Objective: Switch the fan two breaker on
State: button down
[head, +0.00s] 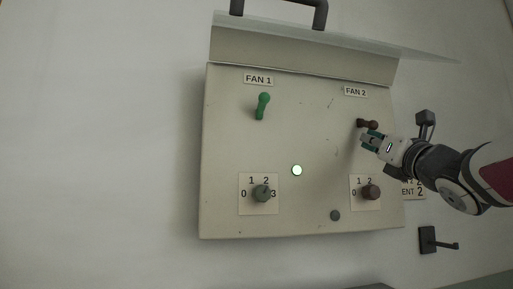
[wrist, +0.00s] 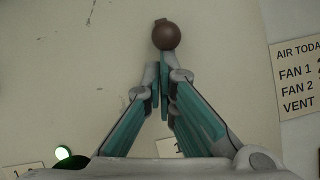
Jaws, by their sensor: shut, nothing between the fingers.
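The fan two breaker is a short dark brown lever (head: 367,124) below the FAN 2 label (head: 356,91), on the right of the pale panel (head: 230,140). In the head view it lies nearly sideways, its knob toward the right. In the wrist view its round brown knob (wrist: 166,35) is just beyond the fingertips. My gripper (head: 367,139) is shut and empty, just below the lever; its closed fingers also show in the wrist view (wrist: 160,72). I cannot tell whether the fingertips touch the knob.
A green lever (head: 262,105) stands upright under FAN 1 (head: 258,79). Two dials (head: 262,193) (head: 371,192), a lit lamp (head: 297,170) and a grey button (head: 335,215) sit lower. A raised cover (head: 300,52) is above. An air sign (wrist: 297,80) and a wall handle (head: 430,240) are right.

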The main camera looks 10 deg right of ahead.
jog(key=shift+s+r+g+p, duration=0.4)
jog(key=shift+r+p, duration=0.25)
jog(key=shift+r, duration=0.1)
jog(key=shift+s+r+g+p, duration=0.35)
jog(key=shift+s+r+p, duration=0.05)
jog(key=shift+r+p, duration=0.3)
jog(key=shift+s+r+g+p, duration=0.4)
jog(key=shift+r+p, duration=0.25)
jog(key=shift+r, duration=0.45)
jog(key=shift+s, duration=0.1)
